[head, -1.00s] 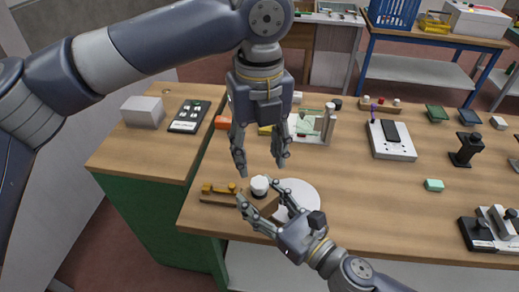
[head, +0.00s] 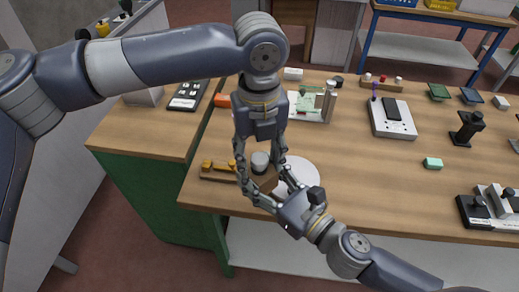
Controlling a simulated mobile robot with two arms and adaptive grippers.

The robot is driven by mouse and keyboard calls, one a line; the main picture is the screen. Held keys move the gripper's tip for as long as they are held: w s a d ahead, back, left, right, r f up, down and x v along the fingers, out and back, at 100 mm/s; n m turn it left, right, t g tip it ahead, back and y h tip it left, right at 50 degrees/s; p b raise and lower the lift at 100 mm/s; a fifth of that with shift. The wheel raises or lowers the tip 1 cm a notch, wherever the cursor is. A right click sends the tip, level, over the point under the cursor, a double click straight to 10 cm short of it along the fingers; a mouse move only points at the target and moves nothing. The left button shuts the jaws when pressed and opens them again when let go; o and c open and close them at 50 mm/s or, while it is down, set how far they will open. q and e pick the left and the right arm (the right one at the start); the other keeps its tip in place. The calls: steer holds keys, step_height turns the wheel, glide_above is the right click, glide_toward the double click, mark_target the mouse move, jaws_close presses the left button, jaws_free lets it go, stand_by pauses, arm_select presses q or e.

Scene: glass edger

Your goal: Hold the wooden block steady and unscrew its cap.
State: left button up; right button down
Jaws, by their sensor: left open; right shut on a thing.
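The wooden block (head: 268,185) stands near the front left edge of the bench, partly hidden by my grippers. Its white cap (head: 260,161) sits on top. My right gripper (head: 264,187) comes from the lower right and is shut on the block, one finger on each side. My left gripper (head: 259,167) points down from above. It is open, with its fingers on either side of the cap. I cannot tell whether they touch it.
A white round plate (head: 303,175) lies right of the block. A wooden strip with yellow knobs (head: 219,170) lies to its left. A green circuit board fixture (head: 311,102) and a white device (head: 392,117) stand behind.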

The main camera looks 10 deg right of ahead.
arm_select(q)
jaws_close()
steer(key=n, duration=1.2)
steer(key=shift+n, duration=0.4)
steer(key=n, duration=0.6)
steer(key=shift+n, duration=0.4)
steer(key=n, duration=0.6)
steer(key=shift+w+r, duration=0.1)
steer(key=shift+r, duration=0.15)
steer(key=shift+r, duration=0.9)
